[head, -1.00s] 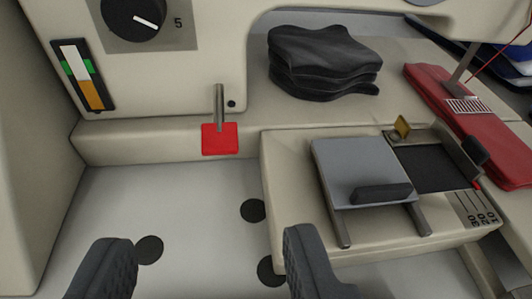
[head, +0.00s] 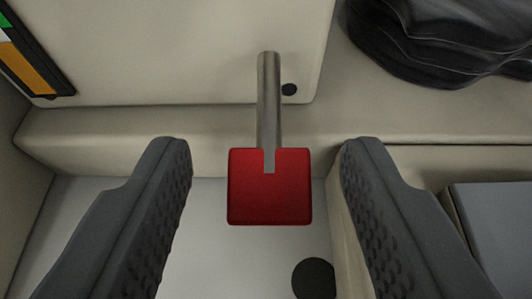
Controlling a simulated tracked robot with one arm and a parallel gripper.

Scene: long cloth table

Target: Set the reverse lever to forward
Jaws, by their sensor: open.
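The reverse lever is a grey metal stem (head: 268,95) with a flat red square paddle (head: 270,200) at its lower end. It hangs down in front of the sewing machine's cream body (head: 180,50), in the middle of the head view. A small black dot (head: 289,89) sits on the body just right of the stem. My gripper (head: 268,165) is open, one dark ridged finger on each side of the paddle. There is a clear gap between the paddle and both fingers. Nothing is held.
The cream ledge (head: 90,140) of the machine runs behind the lever. Folded black cloth (head: 440,40) lies at the upper right. A grey plate (head: 500,225) is by the right finger. A striped indicator (head: 35,60) is at the upper left. The white bed (head: 215,250) below is largely clear.

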